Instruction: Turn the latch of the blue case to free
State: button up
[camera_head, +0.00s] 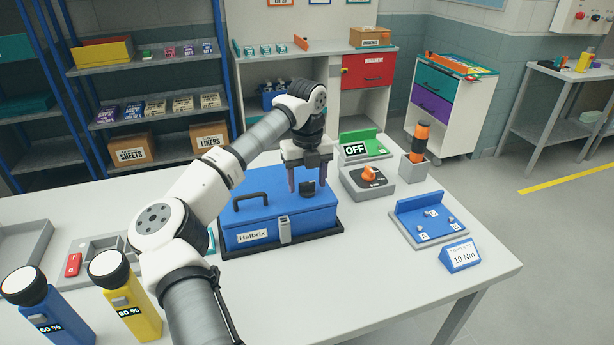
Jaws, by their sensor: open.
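The blue case (255,222), labelled "Halbrix", sits shut on a dark tray on the white table. A black handle (250,198) is on the left of its lid. A small black knob (308,188) stands on the lid further right, and a grey clasp (285,231) is on the front face. I cannot tell from labels which one is the latch, nor how far it is turned. My gripper (308,178) points down over the lid, open, with its fingers on either side of the black knob as seen here. Contact cannot be made out.
Right of the case are a grey box with an orange rotary knob (370,175), a green stand with an "OFF" sign (356,149), an orange-black tool in a holder (420,142) and a blue fixture (428,222). Blue and yellow devices (133,312) stand front left.

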jog(key=c, duration=1)
jog(key=shift+m, duration=0.3)
jog(key=m+b, duration=0.1)
jog(key=m, duration=0.2)
jog(key=m+b, duration=0.1)
jog(key=m, duration=1.3)
jog(key=shift+m, duration=0.3)
